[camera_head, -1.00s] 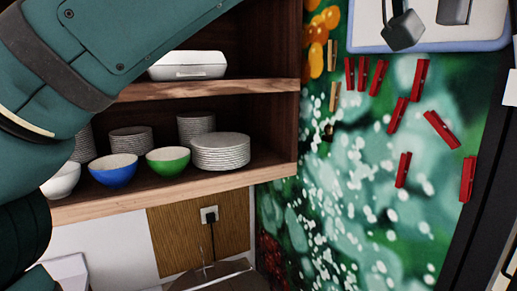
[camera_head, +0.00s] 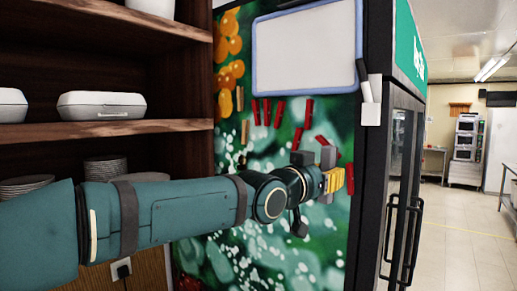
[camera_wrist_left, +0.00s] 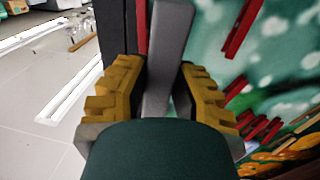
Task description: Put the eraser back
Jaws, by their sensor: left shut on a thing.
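My left gripper (camera_head: 334,180) is at the end of my arm, which reaches across from the left in front of the patterned panel. Its yellow fingers are shut on a grey block, which looks like the eraser (camera_wrist_left: 168,60). The block stands up between the fingers in the left wrist view; part of it is hidden by the gripper. A whiteboard (camera_head: 305,50) with a blue frame is above the gripper, its face blank. A small white holder (camera_head: 371,114) with a pale upright item is to the right of the whiteboard. My right gripper is not in view.
Several red clips (camera_head: 308,113) are on the green panel (camera_head: 255,250) around the gripper. Wooden shelves (camera_head: 140,129) with plates and white boxes are at left. A dark glass-door fridge (camera_head: 400,170) stands right of the panel, with open floor (camera_head: 465,245) beyond.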

